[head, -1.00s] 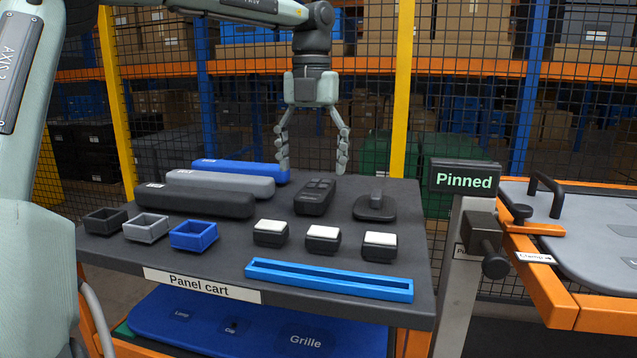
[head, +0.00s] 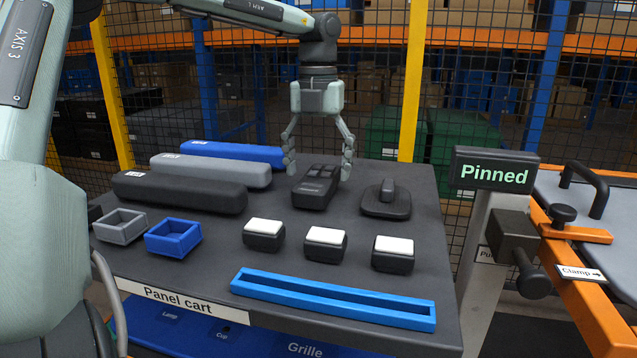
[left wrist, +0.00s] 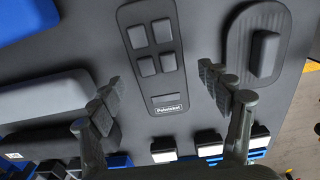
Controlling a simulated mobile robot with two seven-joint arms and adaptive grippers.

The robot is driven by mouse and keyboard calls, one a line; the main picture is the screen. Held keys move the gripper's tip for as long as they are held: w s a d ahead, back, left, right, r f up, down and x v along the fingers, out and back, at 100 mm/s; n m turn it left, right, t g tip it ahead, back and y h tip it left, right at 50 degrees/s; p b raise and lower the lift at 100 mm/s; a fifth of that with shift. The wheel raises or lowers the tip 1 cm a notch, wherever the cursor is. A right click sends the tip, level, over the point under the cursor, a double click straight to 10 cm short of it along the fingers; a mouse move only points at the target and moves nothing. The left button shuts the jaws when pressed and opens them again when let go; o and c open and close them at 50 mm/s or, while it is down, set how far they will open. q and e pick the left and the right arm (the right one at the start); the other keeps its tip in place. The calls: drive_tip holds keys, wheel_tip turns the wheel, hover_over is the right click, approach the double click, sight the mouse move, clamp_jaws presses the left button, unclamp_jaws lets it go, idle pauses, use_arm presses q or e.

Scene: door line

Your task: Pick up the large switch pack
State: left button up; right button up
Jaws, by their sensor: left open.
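The large switch pack (head: 315,188) is a long dark block with several raised buttons, lying on the panel cart (head: 345,214). It also shows in the left wrist view (left wrist: 152,58), with its buttons and a label at the near end. My left gripper (head: 319,172) is open, pointing down over the pack, with its fingers toward either side. In the left wrist view the open fingers (left wrist: 162,86) stand apart with the pack between them in the picture. Whether they touch it I cannot tell; no grasp shows. My right gripper is not in view.
A dark puck with a raised grip (head: 386,203) sits right of the pack. Long black (head: 180,192), grey and blue bars lie left. Several white-topped blocks (head: 326,242), small open boxes (head: 173,238) and a blue channel (head: 330,298) are in front. A "Pinned" post (head: 494,176) stands right.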

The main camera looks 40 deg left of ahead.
sight(315, 179)
use_arm(q)
drive_tip(key=shift+f, duration=0.7)
drive_tip(key=c, duration=1.3)
drive_tip(key=shift+c, duration=0.2)
drive_tip(key=shift+w+r, duration=0.1)
drive_tip(key=shift+r, duration=0.45)
drive_tip(key=r, duration=0.3)
drive_tip(key=shift+s+r, duration=0.25)
drive_tip(key=shift+s, duration=0.15)
drive_tip(key=s+r+b, duration=0.2)
drive_tip(key=s+r, duration=0.4)
drive_tip(key=s, duration=0.5)
drive_tip(key=shift+r, duration=0.2)
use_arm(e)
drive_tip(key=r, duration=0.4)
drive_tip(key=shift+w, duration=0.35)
